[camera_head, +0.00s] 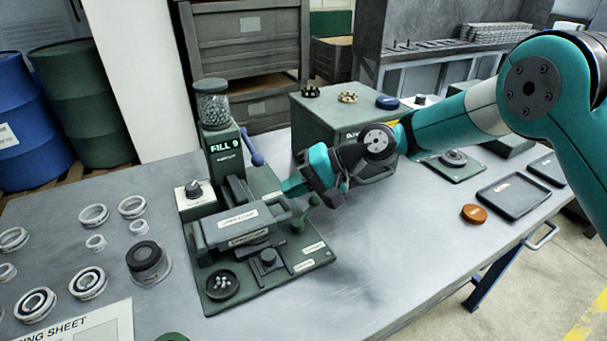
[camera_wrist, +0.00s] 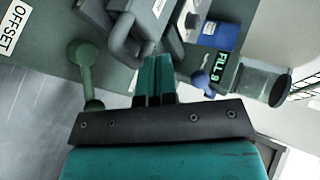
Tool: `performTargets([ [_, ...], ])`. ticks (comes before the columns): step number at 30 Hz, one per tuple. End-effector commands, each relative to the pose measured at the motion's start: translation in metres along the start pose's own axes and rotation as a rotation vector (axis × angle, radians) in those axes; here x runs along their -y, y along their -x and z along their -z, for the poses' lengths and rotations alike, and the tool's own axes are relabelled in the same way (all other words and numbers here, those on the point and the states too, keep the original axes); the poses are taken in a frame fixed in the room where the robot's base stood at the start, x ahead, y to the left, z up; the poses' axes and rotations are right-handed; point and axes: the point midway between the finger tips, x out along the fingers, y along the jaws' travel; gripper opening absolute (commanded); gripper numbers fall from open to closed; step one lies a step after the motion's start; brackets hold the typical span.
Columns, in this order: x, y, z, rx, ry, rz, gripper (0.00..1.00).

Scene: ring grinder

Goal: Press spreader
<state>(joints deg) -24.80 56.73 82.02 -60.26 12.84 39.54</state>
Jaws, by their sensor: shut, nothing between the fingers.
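A green bench machine (camera_head: 222,160) stands on the grey table, with a "FILL 9" display and a clear hopper of beads on top. A blue-knobbed lever (camera_head: 252,150) is on its column, and a green-knobbed lever (camera_head: 305,212) rises at its right side. I cannot tell which part is the spreader. My gripper (camera_head: 288,188) is shut and empty, just above the machine's right side between the two levers. In the wrist view its teal fingers (camera_wrist: 155,78) point at a grey handle (camera_wrist: 128,42), with the green lever (camera_wrist: 83,65) left and the blue knob (camera_wrist: 201,80) right. Contact is unclear.
Several metal rings (camera_head: 93,215) and a dark cylinder (camera_head: 146,262) lie left of the machine. A small bowl of balls (camera_head: 222,284) is on its front base. A green cabinet (camera_head: 330,115) stands behind my gripper. The table front right is clear, with an orange puck (camera_head: 474,214) beyond.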

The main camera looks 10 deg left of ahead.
Motion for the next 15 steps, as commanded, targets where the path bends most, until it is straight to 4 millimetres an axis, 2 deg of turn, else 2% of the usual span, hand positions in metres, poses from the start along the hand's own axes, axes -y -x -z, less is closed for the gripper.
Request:
performTargets([
  [1, -0.009, -0.005, 0.000, 0.002, 0.001, -0.001, 0.00],
  [6, -0.023, -0.011, 0.002, 0.003, 0.002, -0.002, 0.00],
  [15, -0.037, -0.016, 0.002, 0.003, 0.000, -0.007, 0.00],
])
